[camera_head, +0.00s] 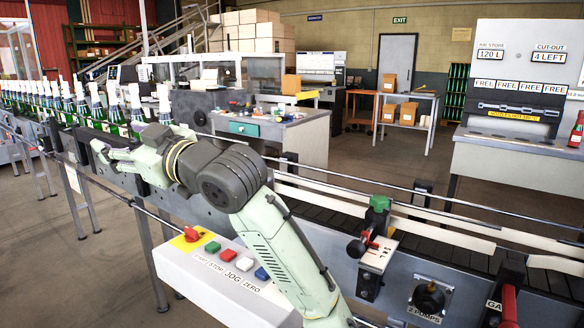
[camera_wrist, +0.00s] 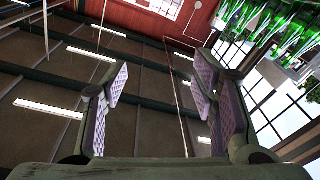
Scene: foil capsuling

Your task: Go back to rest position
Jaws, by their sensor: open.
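My gripper (camera_head: 106,155) reaches out to the left over the near rail of the conveyor, in front of the bottles. In the wrist view my gripper (camera_wrist: 162,105) shows two padded fingers spread wide apart with nothing between them. The wrist camera looks up toward the ceiling. My arm extends up from the bottom of the head view, bent at the elbow, and crosses in front of the conveyor (camera_head: 335,193).
Green bottles (camera_head: 68,100) with white foil tops line the conveyor's left part. A button panel (camera_head: 222,270) stands in front of it. A green-topped device (camera_head: 378,235) and a black knob (camera_head: 428,298) are to the right. A workbench (camera_head: 290,135) stands behind.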

